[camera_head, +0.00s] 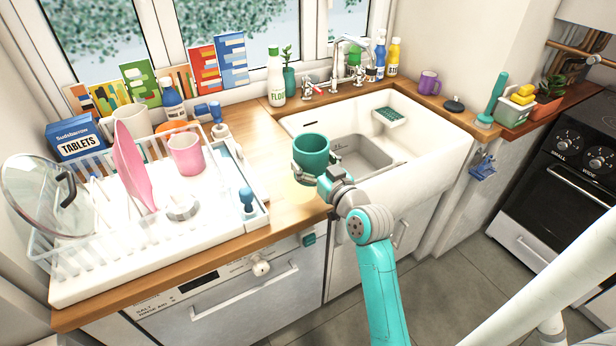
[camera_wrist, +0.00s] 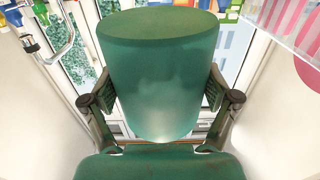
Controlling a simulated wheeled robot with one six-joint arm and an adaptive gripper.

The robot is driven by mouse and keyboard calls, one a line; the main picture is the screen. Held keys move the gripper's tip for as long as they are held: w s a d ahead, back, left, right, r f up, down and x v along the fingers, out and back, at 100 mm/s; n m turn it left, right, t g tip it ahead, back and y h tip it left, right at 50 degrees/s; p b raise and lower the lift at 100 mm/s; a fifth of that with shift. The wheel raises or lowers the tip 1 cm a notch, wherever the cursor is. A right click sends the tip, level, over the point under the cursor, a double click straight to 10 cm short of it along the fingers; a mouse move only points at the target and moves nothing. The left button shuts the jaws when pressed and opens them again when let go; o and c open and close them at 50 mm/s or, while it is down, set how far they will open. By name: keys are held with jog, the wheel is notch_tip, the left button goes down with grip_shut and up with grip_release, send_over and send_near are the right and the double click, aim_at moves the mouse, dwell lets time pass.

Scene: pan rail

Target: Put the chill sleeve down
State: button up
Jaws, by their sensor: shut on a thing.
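The chill sleeve (camera_head: 311,152) is a dark green, open-topped cylinder in the head view. It is upright, near the front left edge of the sink. My gripper (camera_head: 318,178) is shut on it. In the wrist view the sleeve (camera_wrist: 160,75) fills the middle, with a finger of my gripper (camera_wrist: 160,101) on each side of it. The sleeve's underside and what lies directly below it are hidden, so I cannot tell whether it touches the counter.
The white sink (camera_head: 440,140) is right of the sleeve. A dish rack (camera_head: 75,250) with a pink plate (camera_head: 130,165) and a pink mug (camera_head: 186,153) stands left. Bare wooden counter (camera_head: 258,135) lies between them. A white bottle (camera_head: 275,80) stands behind.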

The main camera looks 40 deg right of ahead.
jog(key=shift+f, duration=2.75)
jog(key=shift+f, duration=0.15)
jog(key=o, duration=1.1)
